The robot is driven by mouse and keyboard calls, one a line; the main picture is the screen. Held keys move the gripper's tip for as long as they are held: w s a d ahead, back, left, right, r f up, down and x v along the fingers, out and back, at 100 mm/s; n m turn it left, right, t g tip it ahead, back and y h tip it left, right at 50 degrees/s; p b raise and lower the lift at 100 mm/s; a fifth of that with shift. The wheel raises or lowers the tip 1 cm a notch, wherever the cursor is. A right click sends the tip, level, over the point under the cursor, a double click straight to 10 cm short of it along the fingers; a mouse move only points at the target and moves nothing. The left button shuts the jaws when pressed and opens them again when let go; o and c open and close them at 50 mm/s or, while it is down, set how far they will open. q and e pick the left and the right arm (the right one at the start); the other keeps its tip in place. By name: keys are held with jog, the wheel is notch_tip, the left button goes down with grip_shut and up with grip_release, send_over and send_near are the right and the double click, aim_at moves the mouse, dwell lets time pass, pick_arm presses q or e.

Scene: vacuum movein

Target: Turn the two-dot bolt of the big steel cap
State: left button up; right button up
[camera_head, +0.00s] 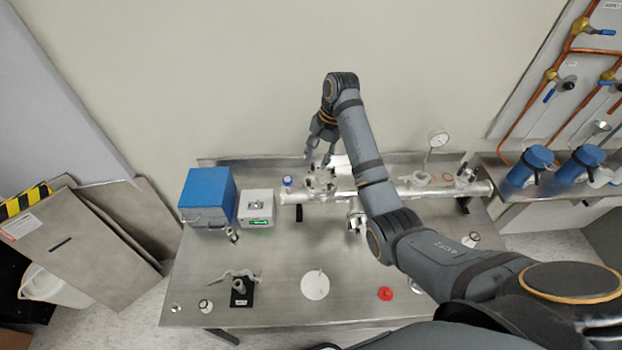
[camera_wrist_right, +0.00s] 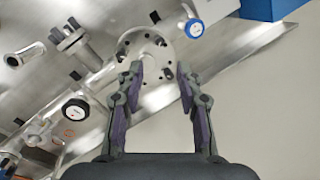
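The big steel cap (camera_wrist_right: 146,48) is a round metal disc with several small bolts around its face, seen in the right wrist view. In the head view the cap (camera_head: 318,181) sits at the left part of the steel tube and is partly covered by my gripper. My right gripper (camera_wrist_right: 160,72) is open, its two fingertips apart over the cap's near edge, with a small dark bolt (camera_wrist_right: 168,72) showing between them. In the head view this gripper (camera_head: 319,157) points down at the cap. The dots on the bolts are too small to read. My left gripper is not in view.
The horizontal steel tube (camera_head: 418,190) runs along the back of the bench (camera_head: 262,285). A blue box (camera_head: 207,190) and a white display unit (camera_head: 256,207) stand left of the cap. A gauge (camera_head: 437,138) rises at right.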

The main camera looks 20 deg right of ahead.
aim_at(309, 179)
jog(key=n+b, duration=0.1)
jog(key=n, duration=0.7)
jog(key=f+n+y+b, duration=0.1)
jog(key=n, duration=0.7)
jog(key=s+f+n+y+b, duration=0.1)
jog(key=n, duration=0.7)
jog(key=shift+t+b, duration=0.3)
jog(key=shift+b, duration=0.05)
jog(key=p+x, duration=0.1)
jog(key=x, duration=0.4)
jog(key=shift+a+f+p, duration=0.1)
jog(key=shift+f+p, duration=0.15)
jog(key=shift+p, duration=0.05)
jog(key=shift+w+f, duration=0.1)
jog(key=shift+f, duration=0.35)
